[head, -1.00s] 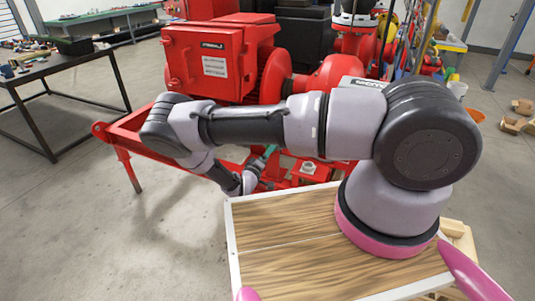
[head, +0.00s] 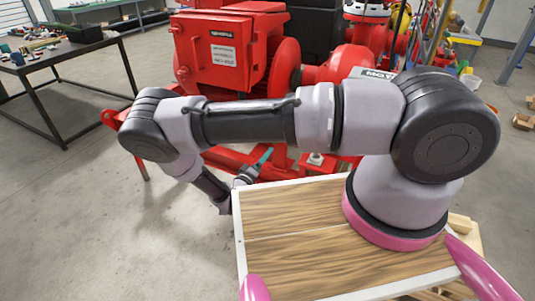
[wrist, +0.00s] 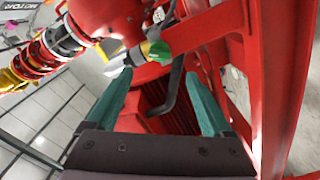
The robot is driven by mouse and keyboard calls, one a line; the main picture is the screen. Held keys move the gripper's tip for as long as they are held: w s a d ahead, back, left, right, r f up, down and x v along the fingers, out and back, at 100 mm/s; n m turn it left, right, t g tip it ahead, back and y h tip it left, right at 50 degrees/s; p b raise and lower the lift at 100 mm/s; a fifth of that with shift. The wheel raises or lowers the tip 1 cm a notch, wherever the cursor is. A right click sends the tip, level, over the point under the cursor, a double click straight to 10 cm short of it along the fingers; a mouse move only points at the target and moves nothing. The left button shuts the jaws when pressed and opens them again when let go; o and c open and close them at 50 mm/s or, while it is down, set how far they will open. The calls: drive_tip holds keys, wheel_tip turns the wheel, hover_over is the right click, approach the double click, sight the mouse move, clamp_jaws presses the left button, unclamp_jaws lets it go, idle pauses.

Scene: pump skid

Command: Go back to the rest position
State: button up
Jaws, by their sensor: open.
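My gripper (head: 254,168) hangs beyond the left rear corner of my wooden-topped base, low beside the red pump skid (head: 225,155). In the head view its teal fingers show only in part, behind my wrist. In the wrist view my gripper (wrist: 157,74) is open, with two teal fingers apart and nothing held between them. Red skid beams and a dark bent bar show beyond the fingers. I cannot tell the exact gap between the fingers and the skid.
A red box-shaped motor housing (head: 222,52) stands on the skid behind my arm. A dark table (head: 62,60) with tools stands at the left. In the wrist view a green-and-yellow knob (wrist: 154,50) lies beyond the fingertips. The floor at the left front is clear.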

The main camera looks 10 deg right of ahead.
drive_tip(key=shift+s+a, duration=0.1)
drive_tip(key=shift+s, duration=0.05)
drive_tip(key=shift+r, duration=0.1)
drive_tip(key=s+d+r+m+g+y, duration=0.1)
drive_tip(key=s+d+r+m+g, duration=0.3)
drive_tip(key=r, duration=0.7)
drive_tip(key=w+d+r+m+g+y, duration=0.1)
drive_tip(key=d+r+m+g+y, duration=0.1)
drive_tip(key=r+g, duration=0.6)
drive_tip(key=s+d+r+m+g+y, duration=0.1)
drive_tip(key=s+d+r+m+g, duration=0.2)
drive_tip(key=r, duration=1)
drive_tip(key=s+d+r+t+y, duration=0.2)
drive_tip(key=s+r, duration=0.5)
drive_tip(key=r, duration=0.4)
drive_tip(key=s+d+r+t+y, duration=0.2)
drive_tip(key=s+r+t+y, duration=0.3)
drive_tip(key=r, duration=0.7)
drive_tip(key=shift+s+r+t+y, duration=0.25)
drive_tip(key=shift+s+t+y, duration=0.05)
drive_tip(key=shift+s+y, duration=0.6)
